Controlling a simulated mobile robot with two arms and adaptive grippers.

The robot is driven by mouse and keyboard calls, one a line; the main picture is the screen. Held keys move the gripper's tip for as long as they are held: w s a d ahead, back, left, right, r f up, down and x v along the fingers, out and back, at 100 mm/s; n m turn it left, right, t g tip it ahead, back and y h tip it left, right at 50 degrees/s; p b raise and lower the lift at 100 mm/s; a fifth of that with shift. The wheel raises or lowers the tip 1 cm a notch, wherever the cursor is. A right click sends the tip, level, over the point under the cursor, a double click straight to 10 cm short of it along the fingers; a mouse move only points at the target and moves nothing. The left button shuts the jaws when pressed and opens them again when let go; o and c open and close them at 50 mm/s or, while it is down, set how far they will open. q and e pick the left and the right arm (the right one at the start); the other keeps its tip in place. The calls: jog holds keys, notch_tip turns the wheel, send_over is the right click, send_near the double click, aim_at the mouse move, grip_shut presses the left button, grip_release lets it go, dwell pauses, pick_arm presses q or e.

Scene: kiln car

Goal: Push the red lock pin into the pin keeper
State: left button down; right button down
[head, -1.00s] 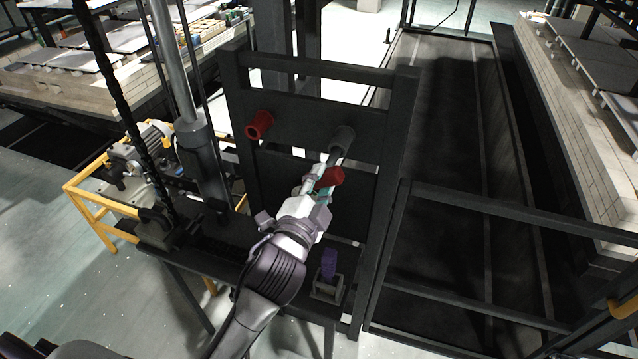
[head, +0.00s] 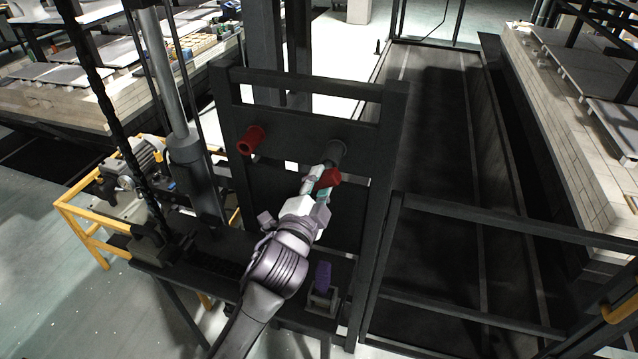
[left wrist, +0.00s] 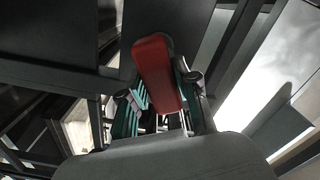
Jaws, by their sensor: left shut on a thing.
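The red end of the lock pin (head: 328,177) is between the fingers of my left gripper (head: 322,182), which is shut on it. In the left wrist view the red grip (left wrist: 157,72) shows as a long block between the fingers. The dark grey round sleeve on the frame, which looks like the pin keeper (head: 336,151), is just beyond the red end and in line with it. How deep the pin sits in the sleeve is hidden. My right gripper is not in view.
A red tube (head: 250,139) sticks out of the dark frame (head: 391,150) to the left of the sleeve. A purple block in a small holder (head: 323,276) is below my left gripper. A dark railing (head: 480,215) stands to the right.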

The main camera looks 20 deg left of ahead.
pick_arm(q)
jog(key=shift+w+r, duration=0.1)
jog(key=shift+w, duration=0.5)
dwell(0.3)
dwell(0.4)
jog(key=c, duration=0.5)
grip_release()
jog(key=shift+s, duration=0.25)
jog(key=shift+s+p, duration=0.5)
jog(key=shift+s, duration=1.5)
jog(key=shift+s, duration=0.1)
jog(key=s, duration=1.2)
jog(key=shift+a, duration=0.25)
